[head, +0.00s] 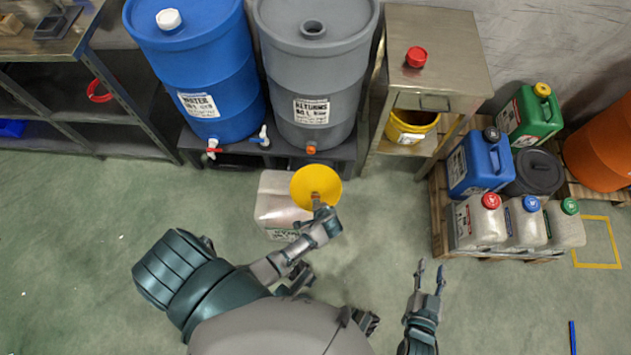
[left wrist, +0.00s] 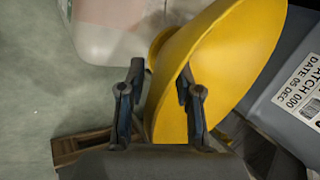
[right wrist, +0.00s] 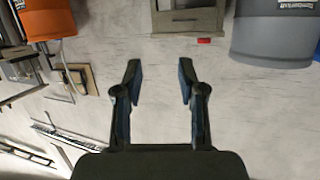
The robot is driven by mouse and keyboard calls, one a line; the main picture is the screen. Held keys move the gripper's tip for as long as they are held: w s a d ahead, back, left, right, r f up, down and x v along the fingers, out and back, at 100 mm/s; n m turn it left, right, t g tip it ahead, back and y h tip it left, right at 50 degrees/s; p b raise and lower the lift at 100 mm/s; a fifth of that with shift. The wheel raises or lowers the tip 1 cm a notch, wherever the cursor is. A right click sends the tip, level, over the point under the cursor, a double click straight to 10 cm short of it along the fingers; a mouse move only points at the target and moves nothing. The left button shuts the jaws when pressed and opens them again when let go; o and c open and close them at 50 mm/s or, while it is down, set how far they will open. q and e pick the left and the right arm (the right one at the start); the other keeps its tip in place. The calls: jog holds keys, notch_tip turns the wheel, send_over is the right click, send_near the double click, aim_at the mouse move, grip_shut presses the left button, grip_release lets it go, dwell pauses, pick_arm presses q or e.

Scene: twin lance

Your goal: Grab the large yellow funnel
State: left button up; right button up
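The large yellow funnel (head: 312,178) is at the right part of the top of a whitish jerrycan (head: 280,218), in front of the grey drum. In the left wrist view the funnel (left wrist: 225,65) is tilted, with its wide rim facing right. My left gripper (head: 318,205) is at the funnel's near edge. Its fingers (left wrist: 158,95) stand apart, with the rim's edge between them and one finger over the funnel's inside. Whether either finger touches it I cannot tell. My right gripper (head: 430,274) is open and empty over the floor, also in the right wrist view (right wrist: 158,85).
A blue drum (head: 205,72) and a grey drum (head: 315,70) with taps stand on a low rack behind. A steel cabinet (head: 440,45) holds a yellow bucket (head: 408,128). Several canisters crowd a pallet (head: 440,215) at right. The front floor is clear.

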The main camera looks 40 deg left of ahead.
pick_arm(q)
jog(key=shift+d+r, duration=0.15)
jog(key=shift+d, duration=0.35)
grip_shut()
